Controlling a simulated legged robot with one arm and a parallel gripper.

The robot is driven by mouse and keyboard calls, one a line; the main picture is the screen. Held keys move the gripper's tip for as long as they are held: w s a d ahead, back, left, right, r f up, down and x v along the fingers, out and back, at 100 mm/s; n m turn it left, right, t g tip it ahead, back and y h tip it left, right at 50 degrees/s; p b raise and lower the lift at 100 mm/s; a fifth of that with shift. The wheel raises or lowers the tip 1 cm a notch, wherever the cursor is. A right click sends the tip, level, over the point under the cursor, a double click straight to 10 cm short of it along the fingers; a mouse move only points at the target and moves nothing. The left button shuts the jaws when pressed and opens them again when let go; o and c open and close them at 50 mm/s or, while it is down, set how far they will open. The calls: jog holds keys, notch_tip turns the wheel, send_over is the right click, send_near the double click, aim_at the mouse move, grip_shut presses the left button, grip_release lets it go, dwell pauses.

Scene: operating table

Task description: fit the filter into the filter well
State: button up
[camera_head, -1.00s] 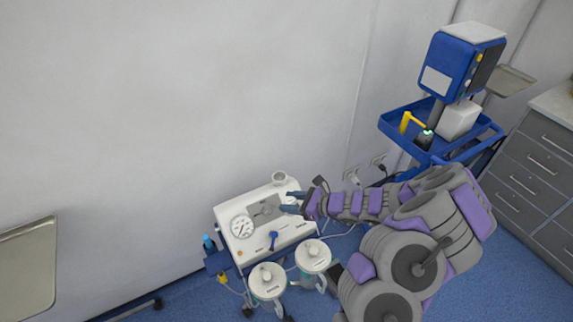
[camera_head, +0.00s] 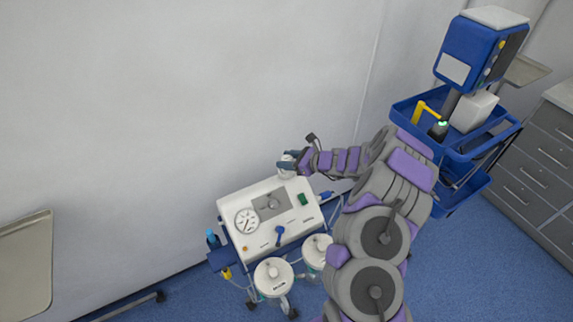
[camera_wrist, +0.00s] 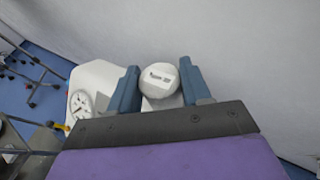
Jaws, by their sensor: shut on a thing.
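The filter (camera_wrist: 160,76) is a round white piece with dark markings on its flat face. In the wrist view it sits between the two blue fingers of my gripper (camera_wrist: 158,68), which is shut on it. In the head view my gripper (camera_head: 287,164) is at the back right corner of the white suction unit (camera_head: 262,197), and the white filter (camera_head: 287,171) shows partly between the fingers. The filter well cannot be made out; the filter and fingers cover that corner. I cannot tell whether the filter is seated or held above.
The unit's front carries a gauge (camera_head: 246,221), a blue knob (camera_head: 279,231) and a green switch (camera_head: 303,199). Two white-lidded canisters stand before it, one at the left (camera_head: 273,273). The wall is close behind. A blue cart (camera_head: 455,135) stands at the right.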

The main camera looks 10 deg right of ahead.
jog(key=shift+w+f, duration=0.15)
jog(key=shift+w, duration=0.9)
notch_tip(320, 180, down, 4)
jog(key=shift+d+r+b, duration=0.1)
jog(key=shift+r+b, duration=0.1)
jog(key=shift+b, duration=0.55)
jog(key=shift+r, duration=0.1)
jog(key=o, duration=1)
